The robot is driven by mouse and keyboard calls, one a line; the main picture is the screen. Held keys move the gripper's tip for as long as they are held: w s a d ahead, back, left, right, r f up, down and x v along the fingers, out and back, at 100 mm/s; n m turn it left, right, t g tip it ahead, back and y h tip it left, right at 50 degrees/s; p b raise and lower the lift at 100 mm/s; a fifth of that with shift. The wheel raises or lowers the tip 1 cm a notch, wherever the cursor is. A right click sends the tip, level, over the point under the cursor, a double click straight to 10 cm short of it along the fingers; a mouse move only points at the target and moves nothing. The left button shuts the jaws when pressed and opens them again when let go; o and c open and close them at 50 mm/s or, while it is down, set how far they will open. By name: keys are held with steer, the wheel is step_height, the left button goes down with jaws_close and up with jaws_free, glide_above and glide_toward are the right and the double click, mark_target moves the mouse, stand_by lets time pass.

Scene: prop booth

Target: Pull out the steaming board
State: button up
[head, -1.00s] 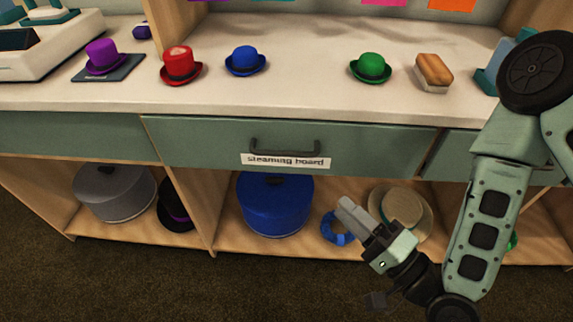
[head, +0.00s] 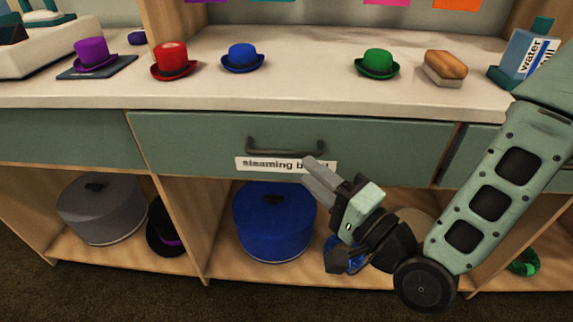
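The steaming board is a green drawer-like front (head: 390,150) under the white counter, with a label (head: 262,164) reading "steaming board", partly covered by my gripper. It looks closed, flush with the fronts beside it. Its dark bar handle (head: 285,148) runs across above the label. My gripper (head: 312,172) is just below and right of the handle's middle in the picture, in front of the label, with its fingers pointing up and left. The two grey fingers look slightly apart with nothing between them. I see no contact with the handle.
On the counter (head: 300,92) stand purple (head: 95,54), red (head: 173,60), blue (head: 242,57) and green (head: 377,63) hats, a brush (head: 445,68) and a water box (head: 525,58). Below are grey (head: 103,212) and blue (head: 272,222) round boxes.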

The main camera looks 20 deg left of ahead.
mark_target(286, 153)
steer(key=x, duration=0.7)
steer(key=shift+w+a+r+b, duration=0.1)
steer(key=shift+w+a+b, duration=0.05)
steer(key=shift+b, duration=0.15)
jaws_close()
